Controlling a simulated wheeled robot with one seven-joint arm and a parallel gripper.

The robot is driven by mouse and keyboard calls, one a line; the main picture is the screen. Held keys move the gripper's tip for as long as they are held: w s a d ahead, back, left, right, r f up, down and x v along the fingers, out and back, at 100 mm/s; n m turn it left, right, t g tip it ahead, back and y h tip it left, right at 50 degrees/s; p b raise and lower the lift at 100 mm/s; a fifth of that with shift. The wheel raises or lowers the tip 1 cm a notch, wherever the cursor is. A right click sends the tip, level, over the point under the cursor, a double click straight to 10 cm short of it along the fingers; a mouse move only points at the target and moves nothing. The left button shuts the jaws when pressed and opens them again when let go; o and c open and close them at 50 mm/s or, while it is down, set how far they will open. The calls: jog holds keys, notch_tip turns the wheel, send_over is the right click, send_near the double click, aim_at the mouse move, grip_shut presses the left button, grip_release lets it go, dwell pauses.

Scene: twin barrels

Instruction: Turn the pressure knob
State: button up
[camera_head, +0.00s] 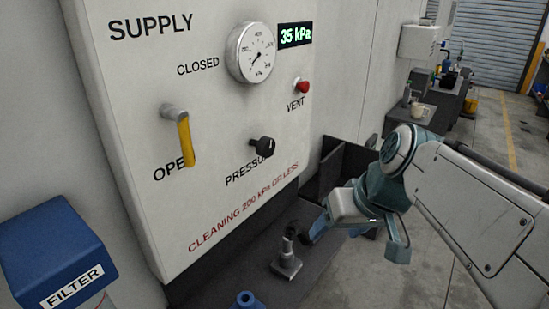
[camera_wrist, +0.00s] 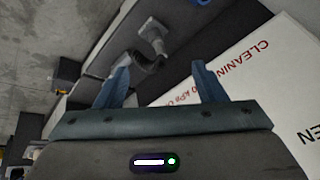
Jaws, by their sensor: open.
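The black pressure knob (camera_head: 262,147) sticks out of the white supply panel (camera_head: 135,100), beside the word PRESSURE. The gauge (camera_head: 251,53) sits above it, and the green display (camera_head: 296,35) reads 35 kPa. My gripper (camera_head: 352,232) is below and to the right of the knob, apart from the panel. In the wrist view my gripper (camera_wrist: 162,84) has its two blue fingers spread with nothing held between them. The panel's lower edge and red lettering show at the right of the wrist view (camera_wrist: 235,75); the knob does not show there.
A yellow lever (camera_head: 186,140) hangs down at OPEN, left of the knob. A red vent button (camera_head: 303,87) is above right. A grey metal fitting (camera_head: 287,262) stands on the dark bench below, and also shows in the wrist view (camera_wrist: 152,36). A blue filter box (camera_head: 48,250) is lower left.

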jog(key=w+a+r+n+t+y+b, duration=0.2)
jog(key=w+r+n+y+b, duration=0.25)
jog(key=w+b, duration=0.35)
jog(key=n+t+y+b, duration=0.1)
jog(key=n+y+b, duration=0.2)
jog(key=n+y, duration=0.1)
send_near(270, 148)
jog(key=p+x, duration=0.1)
jog(key=x, duration=0.9)
jog(key=shift+w+a, duration=0.15)
